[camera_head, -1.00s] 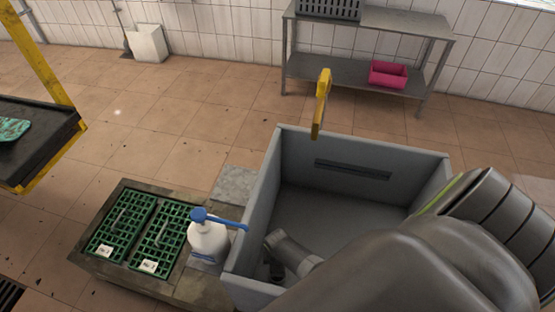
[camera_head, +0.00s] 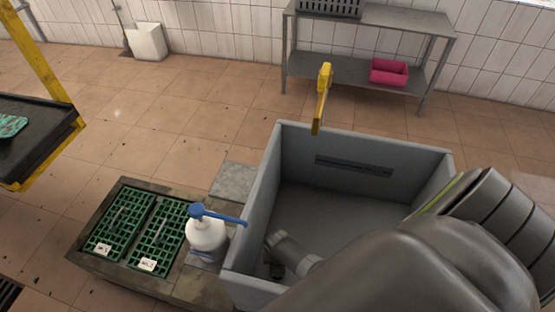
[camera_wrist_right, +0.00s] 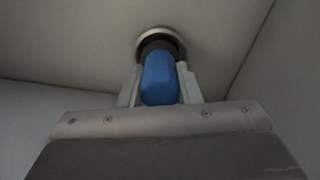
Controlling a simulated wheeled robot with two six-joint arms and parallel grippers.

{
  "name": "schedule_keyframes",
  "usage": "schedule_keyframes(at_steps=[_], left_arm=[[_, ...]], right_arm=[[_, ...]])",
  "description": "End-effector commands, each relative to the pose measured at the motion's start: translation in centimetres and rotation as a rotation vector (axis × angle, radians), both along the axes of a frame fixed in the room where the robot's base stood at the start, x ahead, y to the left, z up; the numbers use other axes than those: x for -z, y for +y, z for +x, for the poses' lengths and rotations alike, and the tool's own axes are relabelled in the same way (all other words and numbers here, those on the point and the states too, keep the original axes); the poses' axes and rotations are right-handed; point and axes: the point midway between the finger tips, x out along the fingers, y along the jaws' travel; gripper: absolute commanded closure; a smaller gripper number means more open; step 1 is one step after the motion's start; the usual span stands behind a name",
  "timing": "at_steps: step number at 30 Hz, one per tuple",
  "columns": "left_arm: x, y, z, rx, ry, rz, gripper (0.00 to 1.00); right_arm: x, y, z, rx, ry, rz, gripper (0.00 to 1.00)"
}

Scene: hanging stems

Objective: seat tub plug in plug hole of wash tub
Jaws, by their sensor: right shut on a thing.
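The wash tub (camera_head: 367,160) is a deep grey box at the centre right of the head view. My right arm reaches down into it, with the right gripper (camera_head: 276,268) low in its near left corner. In the right wrist view, my right gripper (camera_wrist_right: 160,88) is shut on the blue grip of the tub plug (camera_wrist_right: 160,78). The plug's dark end is at the pale ring of the plug hole (camera_wrist_right: 146,37) and covers most of the opening. I cannot tell how deep it sits. My left gripper is out of view.
A white bottle with a blue pump (camera_head: 207,237) stands just left of the tub, its spout over the rim. Green grates (camera_head: 125,217) lie further left. A yellow lever (camera_head: 321,97) rises at the tub's far wall. A metal shelf (camera_head: 370,68) stands behind.

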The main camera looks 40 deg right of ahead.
Motion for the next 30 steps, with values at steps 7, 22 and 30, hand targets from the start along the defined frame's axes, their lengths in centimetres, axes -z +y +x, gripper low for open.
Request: schedule_keyframes(at_steps=[7,22,30], left_arm=[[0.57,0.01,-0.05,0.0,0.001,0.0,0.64],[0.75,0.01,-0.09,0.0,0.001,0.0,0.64],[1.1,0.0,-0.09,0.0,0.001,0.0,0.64]], right_arm=[[0.66,-0.02,0.03,0.0,-0.001,-0.001,0.92],[0.87,-0.01,0.01,0.0,0.0,0.0,0.92],[1.3,-0.01,-0.03,0.0,0.001,0.0,0.92]])
